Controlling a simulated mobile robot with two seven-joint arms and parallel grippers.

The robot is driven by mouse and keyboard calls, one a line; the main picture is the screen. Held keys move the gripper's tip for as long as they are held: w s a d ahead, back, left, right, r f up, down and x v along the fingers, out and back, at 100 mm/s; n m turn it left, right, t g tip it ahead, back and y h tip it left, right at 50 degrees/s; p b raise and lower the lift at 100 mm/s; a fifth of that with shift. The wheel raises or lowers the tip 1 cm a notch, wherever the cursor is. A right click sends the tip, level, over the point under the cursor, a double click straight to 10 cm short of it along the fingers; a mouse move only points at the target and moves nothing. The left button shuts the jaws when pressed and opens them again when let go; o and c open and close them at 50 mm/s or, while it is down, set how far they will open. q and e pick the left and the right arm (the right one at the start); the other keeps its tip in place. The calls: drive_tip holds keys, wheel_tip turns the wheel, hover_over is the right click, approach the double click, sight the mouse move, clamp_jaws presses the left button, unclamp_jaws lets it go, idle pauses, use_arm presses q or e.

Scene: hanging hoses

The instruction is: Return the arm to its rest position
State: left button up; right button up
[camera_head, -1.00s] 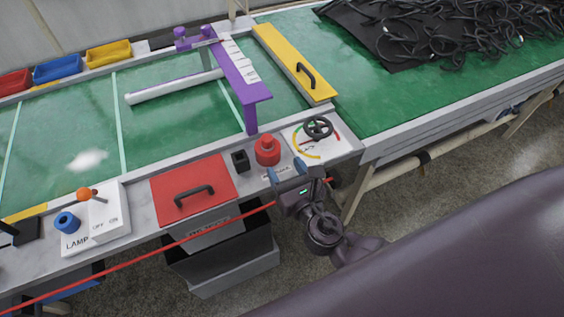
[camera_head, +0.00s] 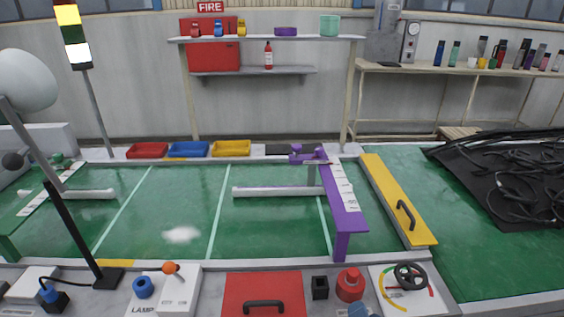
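Only a small blue-grey tip of what looks like my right gripper (camera_head: 358,311) shows, at the bottom edge of the head view. It is just below the red round button (camera_head: 350,285) and left of the dial panel with the black handwheel (camera_head: 410,276). The rest of this gripper and its arm are out of the frame, so its opening is hidden. My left gripper is not in view.
A console edge with a red lid (camera_head: 262,290), black socket (camera_head: 320,287) and lamp switch box (camera_head: 178,290) runs along the front. The green table holds a purple frame (camera_head: 347,205), yellow bar (camera_head: 395,198) and hoses on a black mat (camera_head: 470,185).

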drive_tip(key=s+d+f+m+g+p, duration=0.1)
drive_tip(key=s+d+f+m+g, duration=0.2)
drive_tip(key=s+m, duration=0.5)
drive_tip(key=s+d+f+m+g, duration=0.3)
drive_tip(key=s+d+f+m, duration=0.3)
drive_tip(key=m, duration=1.2)
drive_tip(key=shift+s+d+h+p, duration=0.35)
drive_tip(key=shift+s+h, duration=0.05)
drive_tip(key=shift+s, duration=0.85)
drive_tip(key=shift+c, duration=0.4)
